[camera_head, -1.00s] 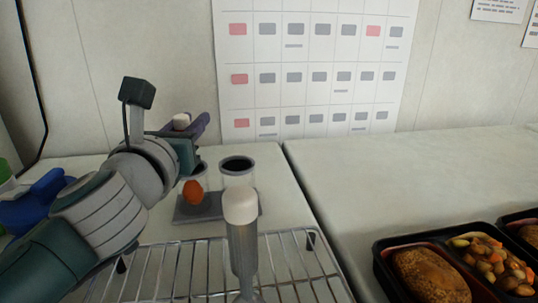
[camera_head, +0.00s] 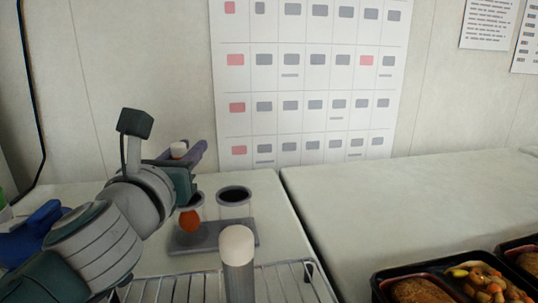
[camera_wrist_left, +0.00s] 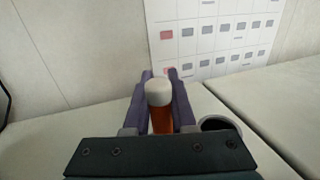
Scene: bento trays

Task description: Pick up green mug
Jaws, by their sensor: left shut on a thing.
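I see no green mug in these views. My left gripper (camera_head: 182,156) has purple fingers and is shut on an orange bottle with a white cap. The bottle (camera_wrist_left: 160,115) stands between the fingers in the left wrist view, cap up. In the head view its orange lower part (camera_head: 190,220) shows below the gripper, at the left cup of a grey two-cup holder (camera_head: 213,238). I cannot tell whether it is still inside that cup. The right cup (camera_head: 235,205) looks dark and empty. My right gripper is not in view.
A white-capped shaker (camera_head: 237,250) stands in front, by a wire rack (camera_head: 285,280). A blue object (camera_head: 35,235) and a bit of green lie at the left edge. A black food tray (camera_head: 385,280) is at lower right. The right counter (camera_head: 400,205) is mostly clear.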

